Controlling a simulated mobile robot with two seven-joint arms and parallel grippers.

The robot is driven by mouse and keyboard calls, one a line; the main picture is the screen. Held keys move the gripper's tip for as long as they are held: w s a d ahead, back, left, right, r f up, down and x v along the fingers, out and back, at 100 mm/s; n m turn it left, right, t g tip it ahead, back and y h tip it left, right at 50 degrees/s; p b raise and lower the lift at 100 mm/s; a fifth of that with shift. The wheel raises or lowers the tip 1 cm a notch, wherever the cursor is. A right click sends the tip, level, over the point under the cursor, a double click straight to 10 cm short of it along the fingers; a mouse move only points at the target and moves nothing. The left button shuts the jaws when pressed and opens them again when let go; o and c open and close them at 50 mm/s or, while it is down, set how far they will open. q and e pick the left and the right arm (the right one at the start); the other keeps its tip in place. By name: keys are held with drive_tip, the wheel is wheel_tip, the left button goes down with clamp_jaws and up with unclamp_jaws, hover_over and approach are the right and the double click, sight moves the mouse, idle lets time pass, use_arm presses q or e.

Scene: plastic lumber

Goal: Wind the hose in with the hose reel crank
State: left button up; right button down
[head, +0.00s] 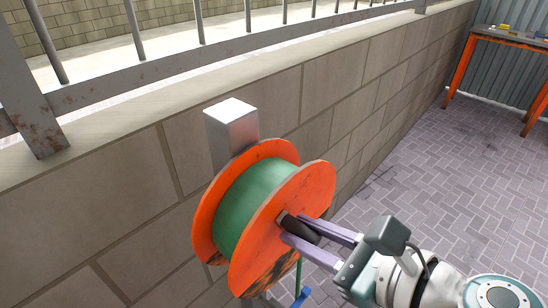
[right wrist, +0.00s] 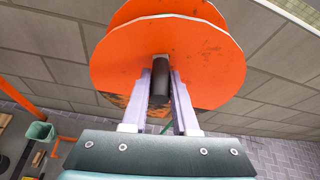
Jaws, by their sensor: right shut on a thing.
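The hose reel has two orange discs (head: 312,190) with the green hose (head: 250,200) wound between them. It is fixed to a grey metal post (head: 232,132) at the wall. The black crank handle (head: 303,230) sticks out from the near disc. It also shows in the right wrist view (right wrist: 161,84). My right gripper (head: 299,228) is shut on the handle, with one pale purple finger on each side. A short length of hose (head: 298,272) hangs below the reel, with a blue end piece (head: 300,298) at the picture's bottom edge. My left gripper is out of view.
A block wall (head: 345,95) with a rusty metal railing runs behind the reel. A workbench with orange legs (head: 463,65) and small items on top stands at the far right. The paved floor (head: 440,170) between is clear. A green bin (right wrist: 40,131) shows in the right wrist view.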

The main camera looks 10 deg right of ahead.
drive_tip(key=shift+w+d+m, duration=0.1)
drive_tip(key=shift+d+m, duration=0.15)
drive_tip(key=shift+m, duration=0.05)
idle(0.4)
drive_tip(key=c, duration=0.7)
unclamp_jaws()
drive_tip(key=p+v, duration=0.1)
drive_tip(key=v, duration=0.8)
drive_tip(key=shift+s+d+r, duration=0.2)
drive_tip(key=shift+s+d, duration=0.05)
drive_tip(key=shift+d, duration=0.05)
